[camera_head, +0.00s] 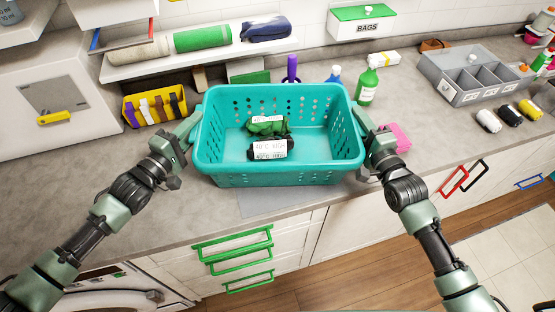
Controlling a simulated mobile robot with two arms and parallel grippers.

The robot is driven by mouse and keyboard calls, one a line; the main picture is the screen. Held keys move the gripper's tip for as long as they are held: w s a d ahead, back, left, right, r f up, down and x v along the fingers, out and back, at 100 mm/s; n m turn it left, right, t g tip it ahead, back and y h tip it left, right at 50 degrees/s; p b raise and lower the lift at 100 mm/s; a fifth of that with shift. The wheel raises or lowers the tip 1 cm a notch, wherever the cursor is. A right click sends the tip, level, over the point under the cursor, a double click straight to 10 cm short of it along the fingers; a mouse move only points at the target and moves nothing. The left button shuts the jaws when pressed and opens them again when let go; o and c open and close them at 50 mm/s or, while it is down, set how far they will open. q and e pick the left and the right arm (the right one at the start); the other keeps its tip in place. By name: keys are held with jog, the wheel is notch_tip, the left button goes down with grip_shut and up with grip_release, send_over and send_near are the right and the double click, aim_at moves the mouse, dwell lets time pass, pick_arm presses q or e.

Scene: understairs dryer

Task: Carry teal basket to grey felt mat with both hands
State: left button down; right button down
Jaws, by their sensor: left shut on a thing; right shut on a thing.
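The teal basket (312,178) is upright over the counter, with rows of holes in its walls. Inside lie a green cloth bundle (275,126) and a black bundle with a white label (271,148). My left gripper (190,125) is shut on the basket's left side, and my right gripper (362,120) is shut on its right side. The grey felt mat (265,204) shows under the basket's front edge; the rest of it is hidden. I cannot tell whether the basket touches the mat.
A yellow bin (128,112) stands left of the basket. Green bottle (367,86), blue bottle (335,73) and purple bottle (291,66) stand behind it. A pink sponge stack (399,138) is close to my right gripper. A grey divided tray (444,88) lies further right.

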pick_arm(q)
jog(key=shift+d+f+b, duration=0.15)
jog(key=shift+f+b, duration=0.15)
jog(key=shift+f, duration=0.15)
pick_arm(e)
jog(key=shift+a+f, duration=0.1)
jog(key=shift+f, duration=0.4)
pick_arm(q)
jog(key=c, duration=1.1)
grip_release()
jog(key=shift+s+r, duration=0.1)
jog(key=shift+r, duration=0.05)
pick_arm(e)
jog(key=c, duration=1.1)
grip_release()
jog(key=shift+r, duration=0.2)
jog(key=shift+s, duration=0.1)
pick_arm(q)
jog(key=shift+s+a, duration=0.2)
jog(key=shift+a, duration=0.05)
jog(key=v, duration=1.1)
jog(key=shift+s+a, duration=0.15)
jog(key=shift+s, duration=0.1)
pick_arm(e)
jog(key=v, duration=1.2)
